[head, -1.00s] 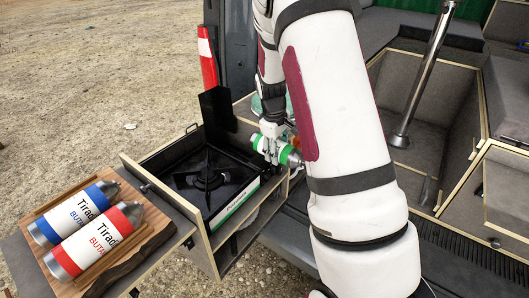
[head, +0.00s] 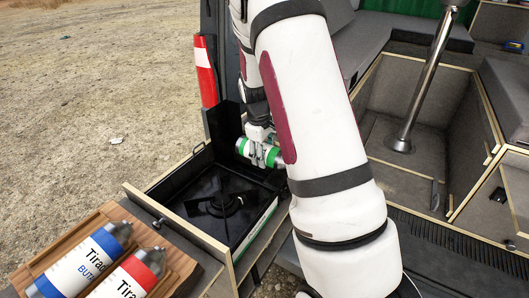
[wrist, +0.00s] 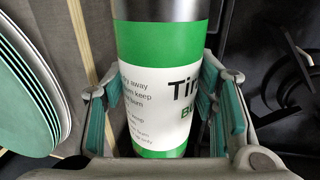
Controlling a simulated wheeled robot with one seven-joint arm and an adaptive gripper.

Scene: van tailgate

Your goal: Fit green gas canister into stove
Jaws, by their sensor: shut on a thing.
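My gripper (head: 260,155) is shut on the green gas canister (head: 246,148), which has green bands and a white label. In the wrist view the canister (wrist: 163,50) fills the space between my gripper's teal-padded fingers (wrist: 163,110). The canister lies on its side, above the back right of the stove. The black stove (head: 222,203) sits in the pulled-out drawer, with its burner in the middle and a green and white strip along its right side. Whether the canister touches the stove cannot be told. My arm hides part of the stove's right side.
A wooden rack (head: 180,270) at the lower left holds a blue canister (head: 82,262) and a red canister (head: 133,275). A black panel (head: 222,125) stands behind the stove. Stacked plates (wrist: 30,85) show left of the canister. A red and white post (head: 205,72) stands beyond.

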